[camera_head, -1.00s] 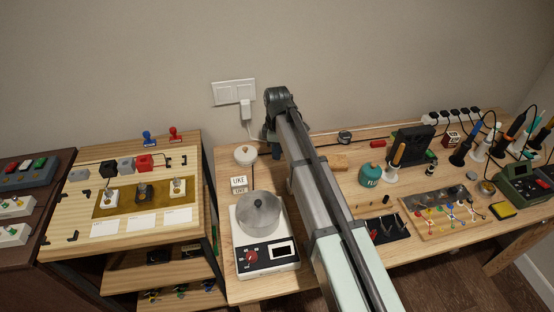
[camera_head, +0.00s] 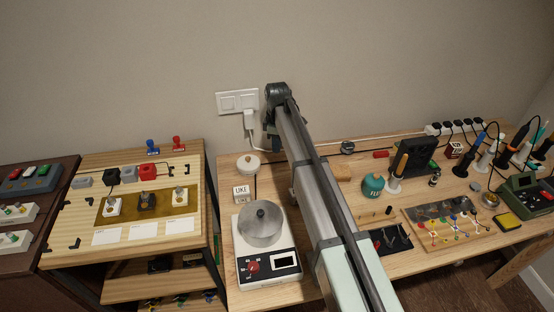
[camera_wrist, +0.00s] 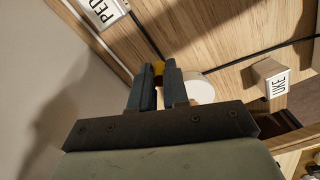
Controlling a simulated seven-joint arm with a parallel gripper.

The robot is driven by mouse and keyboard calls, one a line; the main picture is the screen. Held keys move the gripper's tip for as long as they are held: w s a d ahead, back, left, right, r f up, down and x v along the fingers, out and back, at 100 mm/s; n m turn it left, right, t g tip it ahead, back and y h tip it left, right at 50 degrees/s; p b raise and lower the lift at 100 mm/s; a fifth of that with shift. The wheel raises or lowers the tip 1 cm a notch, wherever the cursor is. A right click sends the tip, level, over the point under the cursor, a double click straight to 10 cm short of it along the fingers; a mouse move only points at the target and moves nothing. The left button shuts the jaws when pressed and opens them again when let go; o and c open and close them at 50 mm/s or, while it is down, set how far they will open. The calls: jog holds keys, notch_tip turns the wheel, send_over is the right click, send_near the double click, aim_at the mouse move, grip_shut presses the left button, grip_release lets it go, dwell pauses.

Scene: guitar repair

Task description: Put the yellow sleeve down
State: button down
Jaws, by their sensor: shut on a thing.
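The yellow sleeve (camera_wrist: 158,67) shows in the wrist view as a small yellow piece between my fingertips. My gripper (camera_wrist: 157,77) is shut on it, and the fingers cover most of it. Wood surface lies behind the sleeve; I cannot tell how high it is above it. In the head view my arm hides most of the gripper, and the sleeve cannot be made out there.
A white round container (camera_wrist: 200,90) is just right of my fingers in the wrist view. A UKE block (camera_wrist: 270,78) and a PED block (camera_wrist: 104,12) stand nearby. A scale (camera_head: 266,265) with a metal pot (camera_head: 262,222) stands at the bench's front left. Tools crowd the right.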

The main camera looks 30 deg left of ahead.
aim_at(277, 164)
jog(key=shift+f, duration=3.3)
jog(key=shift+f, duration=0.2)
jog(key=c, duration=1.1)
grip_release()
notch_tip(277, 164, up, 12)
jog(key=shift+r, duration=0.2)
